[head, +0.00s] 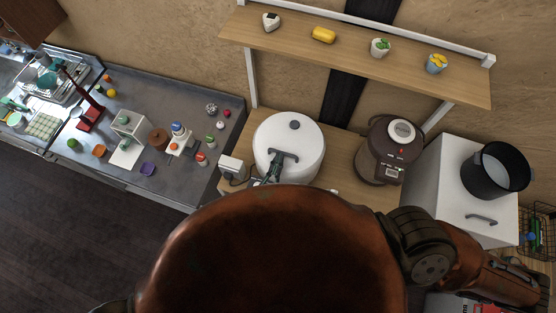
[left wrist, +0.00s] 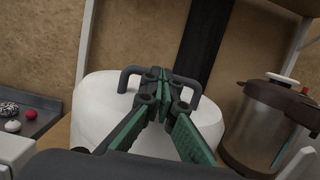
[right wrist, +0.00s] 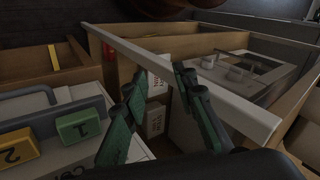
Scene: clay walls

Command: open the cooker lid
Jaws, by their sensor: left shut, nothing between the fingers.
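The white round cooker (head: 303,162) stands on the wooden counter with its lid (head: 310,140) down. A dark handle (head: 290,154) is at the lid's front, and a dark round button (head: 294,125) is farther back. My left gripper (head: 276,163) is at the handle. In the left wrist view, its green-padded fingers (left wrist: 162,76) meet in front of the handle (left wrist: 128,76) and hide the handle's middle. The fingers are shut with nothing between them; I cannot tell whether they touch the handle. My right gripper (right wrist: 158,80) is open and empty, away from the cooker.
A brown pot (head: 388,152) stands right of the cooker. A shelf (head: 350,55) with small items spans above. A small white box (head: 232,167) sits to the left. In the right wrist view, a wooden drawer (right wrist: 105,38) with a white rim is near my right fingers.

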